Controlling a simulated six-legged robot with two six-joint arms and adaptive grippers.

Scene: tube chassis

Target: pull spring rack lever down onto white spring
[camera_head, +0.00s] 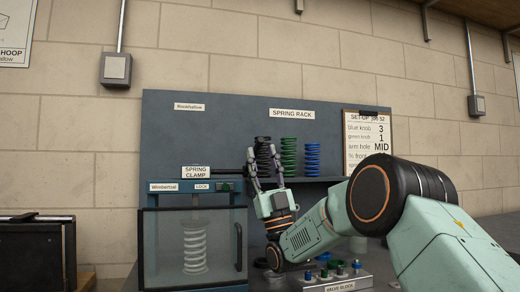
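The white spring (194,246) stands upright behind the clear front of a cabinet under the SPRING CLAMP label (196,172). A short dark bar (226,170) runs from that label toward my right gripper; I cannot tell whether it is the lever. My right gripper (263,155) points up in front of the spring rack, its two fingers apart. A black spring (263,148) stands behind the fingers and is partly hidden. I see nothing held between them. My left gripper is not in view.
Green (288,157) and blue (312,158) springs stand on the rack shelf. A setup card (368,142) hangs at right. The cabinet has a dark door handle (238,247). A valve block (338,284) with coloured knobs lies below my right arm. A black box-like object (35,252) stands at left.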

